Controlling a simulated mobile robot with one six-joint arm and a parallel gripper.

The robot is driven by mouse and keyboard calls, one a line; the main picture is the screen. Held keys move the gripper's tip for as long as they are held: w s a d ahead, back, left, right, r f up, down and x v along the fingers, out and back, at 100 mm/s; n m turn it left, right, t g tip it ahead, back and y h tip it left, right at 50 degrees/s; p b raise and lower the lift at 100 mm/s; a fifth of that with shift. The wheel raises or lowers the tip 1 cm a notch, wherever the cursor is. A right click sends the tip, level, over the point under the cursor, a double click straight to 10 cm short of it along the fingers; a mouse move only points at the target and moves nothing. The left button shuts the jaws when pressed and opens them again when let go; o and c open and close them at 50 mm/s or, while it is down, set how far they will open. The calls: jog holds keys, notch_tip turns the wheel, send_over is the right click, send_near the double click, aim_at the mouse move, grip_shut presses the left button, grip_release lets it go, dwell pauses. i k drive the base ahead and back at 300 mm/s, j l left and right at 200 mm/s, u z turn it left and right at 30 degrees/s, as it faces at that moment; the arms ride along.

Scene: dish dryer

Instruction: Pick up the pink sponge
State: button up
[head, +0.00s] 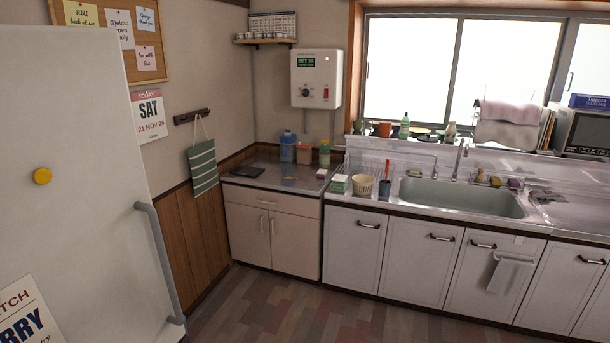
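I cannot make out a pink sponge for sure. Several small items sit on the back rim of the sink, among them a small yellowish one (495,181), too small to identify. A small white and reddish item (321,173) lies on the left counter, and I cannot tell what it is. A pinkish container (303,153) stands at the back of that counter. My gripper is not in view.
The steel sink (455,197) is set in the counter along the back wall. A cream basket (362,185) and a blue cup (384,188) stand left of it. A fridge (75,150) fills the left. The floor (330,315) in front is clear.

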aim_at(322, 173)
jog(key=i, duration=2.2)
jog(key=i+j+z, duration=0.1)
jog(key=i, duration=1)
jog(key=i+j, duration=0.1)
jog(key=i, duration=1.05)
